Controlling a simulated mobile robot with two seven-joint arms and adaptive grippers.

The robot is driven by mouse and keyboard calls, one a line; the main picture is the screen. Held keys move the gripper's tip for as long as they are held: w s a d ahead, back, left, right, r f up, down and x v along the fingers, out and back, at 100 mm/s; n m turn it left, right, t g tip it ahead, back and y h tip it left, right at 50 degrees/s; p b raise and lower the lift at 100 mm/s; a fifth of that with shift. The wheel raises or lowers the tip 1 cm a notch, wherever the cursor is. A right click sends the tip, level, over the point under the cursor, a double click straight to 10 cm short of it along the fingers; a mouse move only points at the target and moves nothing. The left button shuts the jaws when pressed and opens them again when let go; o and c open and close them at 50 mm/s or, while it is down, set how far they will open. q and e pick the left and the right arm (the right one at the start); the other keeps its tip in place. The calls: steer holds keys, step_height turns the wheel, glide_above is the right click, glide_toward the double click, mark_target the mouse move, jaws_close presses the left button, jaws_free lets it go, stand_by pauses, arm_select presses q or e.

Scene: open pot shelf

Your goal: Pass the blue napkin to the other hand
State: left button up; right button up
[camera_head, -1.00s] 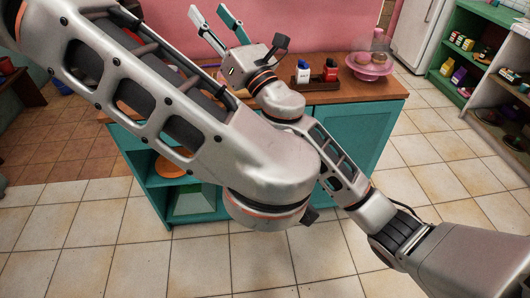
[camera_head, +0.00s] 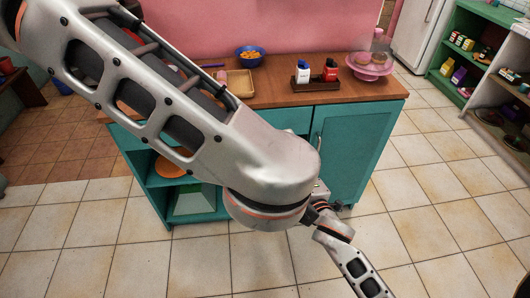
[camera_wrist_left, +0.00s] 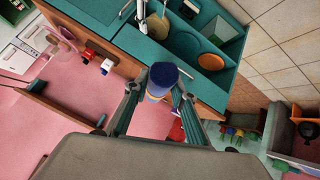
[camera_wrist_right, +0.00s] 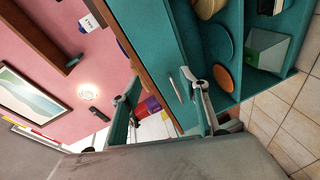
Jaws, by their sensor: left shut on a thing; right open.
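The blue napkin (camera_wrist_left: 164,74) shows in the left wrist view as a rolled, upright-looking blue cylinder with a paler band low down. My left gripper (camera_wrist_left: 160,95) is shut on it, one finger on each side. In the head view my left forearm hides the left gripper and the napkin. My right gripper (camera_wrist_right: 163,90) is open and empty in the right wrist view, its fingers wide apart in front of the teal cabinet.
The teal cabinet (camera_head: 356,150) stands ahead with a wooden top (camera_head: 275,95). On the top are a blue bowl (camera_head: 250,55), a wooden tray (camera_head: 236,82), a bottle rack (camera_head: 315,83) and a pink stand (camera_head: 370,68). The tiled floor at right is clear.

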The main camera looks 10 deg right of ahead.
steer(key=s+d+f+m+g, duration=0.2)
steer(key=s+f+m, duration=0.4)
steer(key=s, duration=0.6)
steer(key=s+d+f+m+g, duration=0.3)
steer(key=s+f+m, duration=0.4)
steer(key=s+f, duration=0.4)
steer(key=shift+s+d+f, duration=0.25)
steer(key=shift+s+f, duration=0.05)
steer(key=shift+s, duration=0.6)
